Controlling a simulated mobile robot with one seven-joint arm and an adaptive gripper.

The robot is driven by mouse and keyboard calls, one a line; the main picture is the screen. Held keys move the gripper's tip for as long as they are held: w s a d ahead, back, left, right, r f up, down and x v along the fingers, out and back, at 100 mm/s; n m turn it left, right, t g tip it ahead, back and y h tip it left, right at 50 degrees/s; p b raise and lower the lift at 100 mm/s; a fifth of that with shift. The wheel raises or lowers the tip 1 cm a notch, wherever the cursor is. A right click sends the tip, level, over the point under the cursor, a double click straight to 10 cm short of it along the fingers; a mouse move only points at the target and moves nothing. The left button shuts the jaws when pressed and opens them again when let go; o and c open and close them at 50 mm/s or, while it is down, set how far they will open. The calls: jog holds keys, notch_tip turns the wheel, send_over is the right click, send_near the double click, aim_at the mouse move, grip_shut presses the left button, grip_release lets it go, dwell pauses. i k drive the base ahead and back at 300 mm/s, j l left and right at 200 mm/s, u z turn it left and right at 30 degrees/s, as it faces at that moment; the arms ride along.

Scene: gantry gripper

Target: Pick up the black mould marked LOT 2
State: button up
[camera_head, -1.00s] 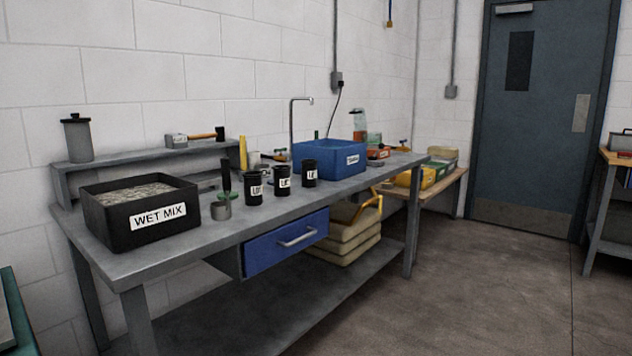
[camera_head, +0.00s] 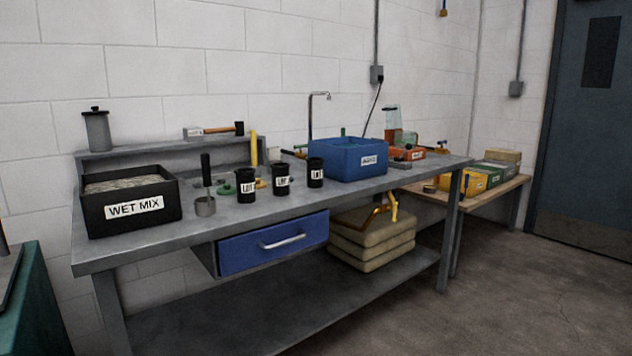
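Three black cylindrical moulds with white labels stand upright in a row on the grey metal bench: a left mould (camera_head: 246,185), a middle mould (camera_head: 281,180) and a right mould (camera_head: 315,173). The labels seem to begin with LOT, but their numbers are too small to read, so I cannot tell which is LOT 2. The moulds stand apart from each other, near the front of the bench. My gripper is not in view.
A black WET MIX tub (camera_head: 125,203) and a grey scoop (camera_head: 205,205) stand left of the moulds. A blue bin (camera_head: 345,158) stands to their right. A blue drawer (camera_head: 270,243) hangs below the bench top. The floor (camera_head: 490,300) at right front is clear.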

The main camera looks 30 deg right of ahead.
aim_at(280, 171)
jog(key=k+l, duration=0.1)
jog(key=l, duration=0.45)
jog(key=k+l+z, duration=0.1)
jog(key=l, duration=0.4)
jog(key=k+l+z, duration=0.1)
jog(key=l, duration=0.45)
